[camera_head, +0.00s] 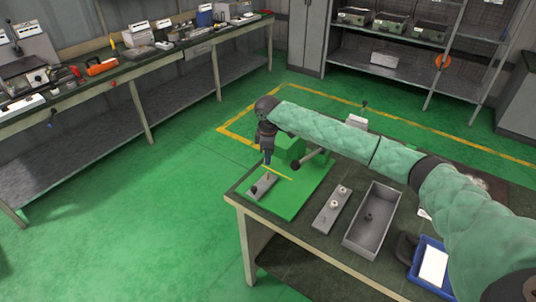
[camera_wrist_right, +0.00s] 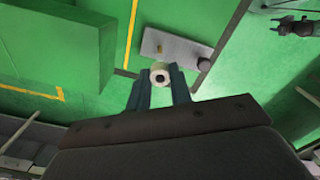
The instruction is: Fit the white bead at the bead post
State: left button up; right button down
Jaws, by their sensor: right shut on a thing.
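My right gripper (camera_head: 267,161) points down over the green board at the table's left end. In the right wrist view its two fingers (camera_wrist_right: 160,84) are shut on a small white ring-shaped bead (camera_wrist_right: 160,74), with its hole facing the camera. A grey plate (camera_head: 262,187) lies on the board below and just in front of the gripper. In the wrist view this plate (camera_wrist_right: 178,46) carries a small brass-coloured post (camera_wrist_right: 160,48) and a dark round knob. The bead appears just beside the plate's edge, apart from the post. I cannot tell its height. My left gripper is not in view.
A green block (camera_head: 288,147) stands behind the plate, near my right forearm. To the right are a grey strip (camera_head: 325,220) with small round parts, an open grey bin (camera_head: 357,239) and a blue tray (camera_head: 424,287). The board's front (camera_head: 290,209) is clear.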

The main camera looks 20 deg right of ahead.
jog(key=shift+f, duration=1)
jog(key=shift+f+b, duration=0.3)
jog(key=shift+f, duration=1.65)
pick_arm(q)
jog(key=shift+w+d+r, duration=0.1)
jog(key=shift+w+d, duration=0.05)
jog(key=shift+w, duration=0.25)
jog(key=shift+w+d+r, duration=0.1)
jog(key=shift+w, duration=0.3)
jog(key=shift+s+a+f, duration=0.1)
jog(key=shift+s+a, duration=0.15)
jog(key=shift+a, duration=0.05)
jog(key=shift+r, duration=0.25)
